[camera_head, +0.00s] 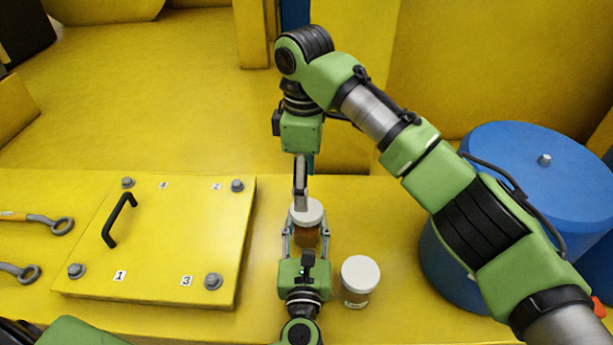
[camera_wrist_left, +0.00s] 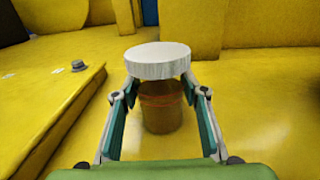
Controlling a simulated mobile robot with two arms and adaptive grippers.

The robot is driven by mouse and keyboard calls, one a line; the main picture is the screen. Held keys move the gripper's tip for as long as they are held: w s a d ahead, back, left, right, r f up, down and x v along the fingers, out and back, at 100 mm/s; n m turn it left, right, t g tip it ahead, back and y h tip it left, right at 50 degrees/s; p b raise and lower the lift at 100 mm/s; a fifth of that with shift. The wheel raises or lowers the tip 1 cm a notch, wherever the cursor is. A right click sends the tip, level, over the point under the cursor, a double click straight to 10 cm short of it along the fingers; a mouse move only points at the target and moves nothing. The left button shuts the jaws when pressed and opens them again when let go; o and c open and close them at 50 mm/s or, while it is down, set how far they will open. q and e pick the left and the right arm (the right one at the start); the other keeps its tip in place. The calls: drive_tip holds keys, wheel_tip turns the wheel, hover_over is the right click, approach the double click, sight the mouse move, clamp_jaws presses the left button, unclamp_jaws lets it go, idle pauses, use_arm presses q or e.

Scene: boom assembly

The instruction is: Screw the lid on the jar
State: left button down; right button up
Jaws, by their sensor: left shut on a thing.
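An amber-brown jar (camera_head: 306,237) stands on the yellow bench, with a white lid (camera_head: 312,216) at its top. My left gripper (camera_head: 306,245) is shut on the jar, one finger on each side. In the left wrist view the jar (camera_wrist_left: 161,108) is between the fingers, and the lid (camera_wrist_left: 157,62) looks wider than the jar and a little off to the left. Whether its thread is engaged cannot be seen. My right gripper (camera_head: 300,200) points down from above, its fingertips overlapping the lid in the head view. Its jaw gap is hidden, so contact is unclear.
A second jar with a white lid (camera_head: 360,274) stands just right of my left gripper. A yellow panel (camera_head: 165,245) with bolts and a black handle (camera_head: 118,221) lies left. Wrenches (camera_head: 36,217) lie at the far left. A blue drum (camera_head: 548,180) stands right.

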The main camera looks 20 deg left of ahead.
sight(307, 225)
drive_tip(key=n, duration=0.3)
drive_tip(key=r+n, duration=0.1)
drive_tip(key=n, duration=0.1)
drive_tip(key=shift+d+r+n, duration=0.2)
drive_tip(key=shift+n, duration=0.2)
drive_tip(key=shift+f, duration=0.15)
drive_tip(key=shift+f, duration=3.85)
drive_tip(key=c, duration=1.1)
drive_tip(key=m, duration=0.4)
drive_tip(key=shift+c, duration=0.2)
drive_tip(key=m, duration=0.4)
drive_tip(key=shift+a, duration=0.1)
drive_tip(key=m, duration=0.6)
drive_tip(key=shift+m, duration=0.4)
drive_tip(key=o, duration=1.3)
